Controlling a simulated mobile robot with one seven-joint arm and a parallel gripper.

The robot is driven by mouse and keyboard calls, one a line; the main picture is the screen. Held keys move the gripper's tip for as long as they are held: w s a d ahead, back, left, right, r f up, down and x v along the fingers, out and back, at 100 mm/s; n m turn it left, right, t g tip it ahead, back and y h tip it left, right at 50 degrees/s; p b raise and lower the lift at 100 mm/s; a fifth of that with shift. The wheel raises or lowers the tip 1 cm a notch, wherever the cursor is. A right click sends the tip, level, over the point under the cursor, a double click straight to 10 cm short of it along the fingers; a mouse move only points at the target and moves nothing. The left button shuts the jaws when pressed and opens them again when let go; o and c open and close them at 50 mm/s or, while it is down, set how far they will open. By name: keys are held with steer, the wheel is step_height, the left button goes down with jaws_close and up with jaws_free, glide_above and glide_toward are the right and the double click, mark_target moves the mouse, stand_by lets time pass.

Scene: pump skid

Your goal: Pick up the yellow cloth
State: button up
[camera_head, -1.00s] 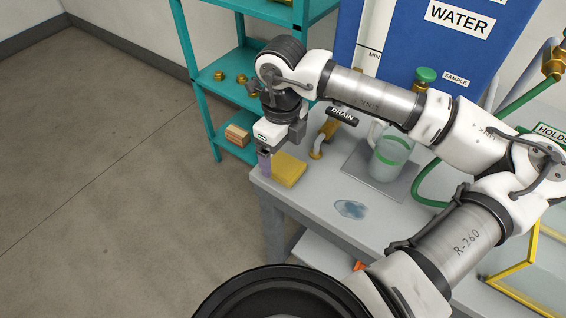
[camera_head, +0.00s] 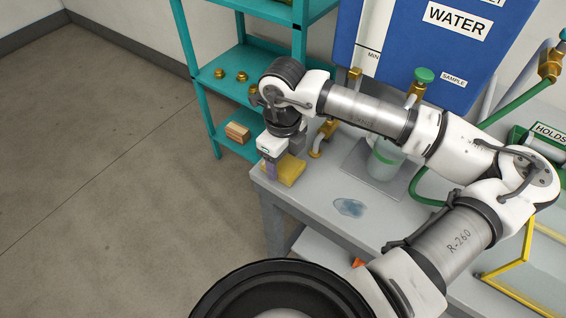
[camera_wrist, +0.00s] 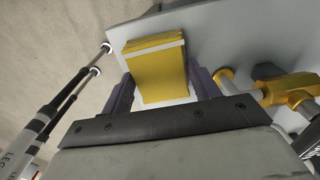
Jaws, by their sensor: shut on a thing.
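The yellow cloth (camera_head: 291,170) is a folded block at the left corner of the grey bench. My gripper (camera_head: 277,170) points down at the bench corner and is shut on the cloth. In the wrist view my gripper (camera_wrist: 158,92) has one finger on each side of it. The cloth appears still at bench height; I cannot tell whether it touches the top.
The grey bench (camera_head: 318,196) has a blue wet patch (camera_head: 349,207) and a clear jug (camera_head: 384,160) on a tray. A brass valve (camera_head: 322,138) stands behind my gripper. A teal shelf (camera_head: 222,70) with brass fittings is behind. Open floor lies left.

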mark_target(283, 163)
steer(key=shift+r, duration=0.1)
step_height(283, 163, up, 20)
steer(key=b, duration=0.3)
